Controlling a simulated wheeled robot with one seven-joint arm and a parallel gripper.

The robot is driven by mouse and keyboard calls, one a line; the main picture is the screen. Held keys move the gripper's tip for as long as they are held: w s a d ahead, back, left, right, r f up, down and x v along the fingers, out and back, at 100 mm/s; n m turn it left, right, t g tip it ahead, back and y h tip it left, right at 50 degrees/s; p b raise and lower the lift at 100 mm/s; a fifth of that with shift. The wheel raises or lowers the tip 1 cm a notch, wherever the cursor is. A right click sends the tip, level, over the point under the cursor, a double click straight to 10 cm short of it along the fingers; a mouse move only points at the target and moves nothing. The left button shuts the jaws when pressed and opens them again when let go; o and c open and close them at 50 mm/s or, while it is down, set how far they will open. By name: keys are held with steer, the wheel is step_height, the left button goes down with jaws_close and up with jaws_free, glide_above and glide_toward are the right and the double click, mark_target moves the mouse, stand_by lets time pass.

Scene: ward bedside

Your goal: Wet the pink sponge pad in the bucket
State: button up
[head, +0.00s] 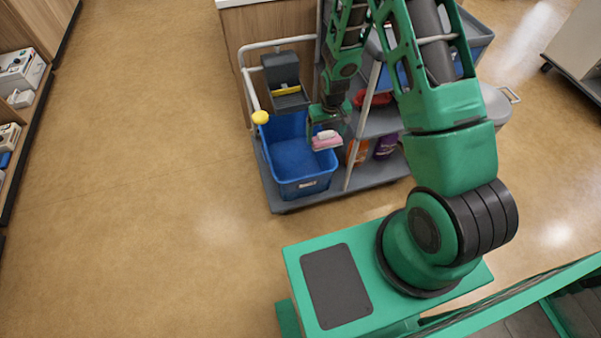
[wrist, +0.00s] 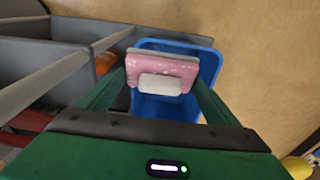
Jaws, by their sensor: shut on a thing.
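The pink sponge pad (head: 326,143) has a white block on its back. My gripper (head: 327,124) is shut on it and holds it above the right side of the blue bucket (head: 294,158). In the wrist view the pad (wrist: 161,72) sits between my two green fingers, with the bucket (wrist: 209,65) behind and below it. The bucket stands on the low deck of a grey cart. Its inside looks plain blue from the head view, and I cannot tell the water level.
A grey wringer with a yellow strip (head: 287,90) stands at the bucket's far side. A cart post (head: 362,125) and shelves with an orange bottle (head: 361,151) and a purple bottle (head: 387,145) are close on the right. The floor (head: 150,200) to the left is clear.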

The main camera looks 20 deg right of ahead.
step_height(320, 180, down, 13)
steer(key=shift+f, duration=0.15)
stand_by(1.4)
stand_by(2.0)
steer(key=shift+r, duration=2)
